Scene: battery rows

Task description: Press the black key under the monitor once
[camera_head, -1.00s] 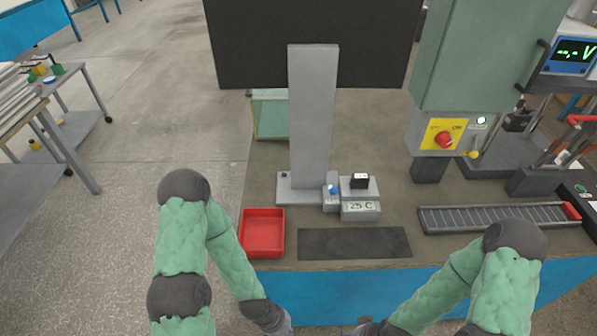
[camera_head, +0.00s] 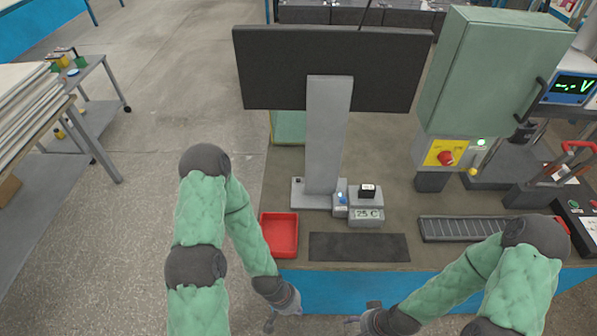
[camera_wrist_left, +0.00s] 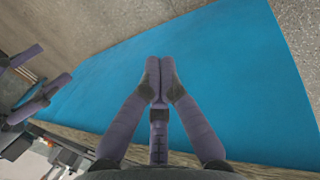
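The monitor (camera_head: 330,68) stands on a grey stand (camera_head: 328,135) on the bench. A small grey unit at the stand's foot carries a black key (camera_head: 368,190) with a pale mark, above a "25 C" display (camera_head: 367,214). A blue button (camera_head: 341,198) sits just left of it. My left gripper (camera_head: 270,326) is low, in front of the bench edge, well away from the key. In the left wrist view its fingertips (camera_wrist_left: 158,80) meet with nothing between them, before the blue bench front. My right gripper (camera_head: 352,321) is also low before the bench; its fingers are too small to judge.
A red tray (camera_head: 279,234) and a dark mat (camera_head: 358,247) lie along the bench's front. A roller strip (camera_head: 455,229) lies to the right, partly behind my right arm. A green cabinet (camera_head: 490,75) with a red knob (camera_head: 446,158) stands at the right.

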